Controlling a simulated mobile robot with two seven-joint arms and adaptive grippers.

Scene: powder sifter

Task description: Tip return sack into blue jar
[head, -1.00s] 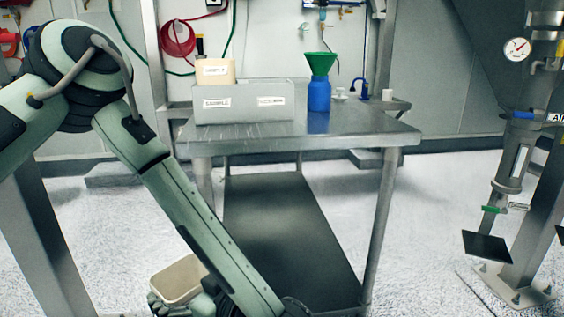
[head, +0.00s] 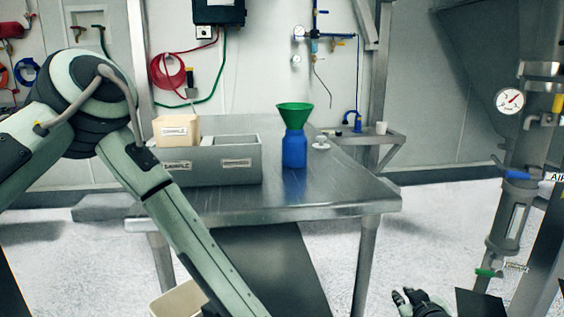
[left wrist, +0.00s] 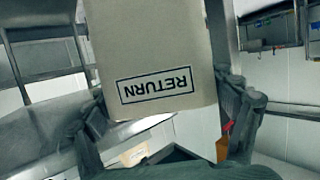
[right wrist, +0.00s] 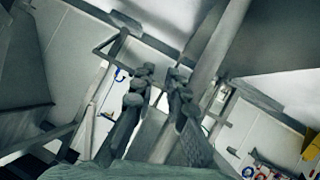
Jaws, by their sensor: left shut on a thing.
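The blue jar (head: 294,151) stands upright on the steel table with a green funnel (head: 294,115) in its mouth. My left gripper (left wrist: 170,112) is shut on the beige return sack (left wrist: 150,45); its RETURN label reads upside down in the left wrist view. In the head view only part of the sack (head: 178,301) shows at the bottom edge, well below and left of the jar, and the left fingers are out of frame. My right gripper (head: 405,297) is low at the bottom right. It is empty, with a gap between its fingers (right wrist: 160,77) in the right wrist view.
A grey bin (head: 215,163) with a beige sample sack (head: 177,130) stands left of the jar on the table (head: 330,193). A small white item (head: 321,142) sits right of the jar. A pipe stand with a gauge (head: 510,101) rises at the right.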

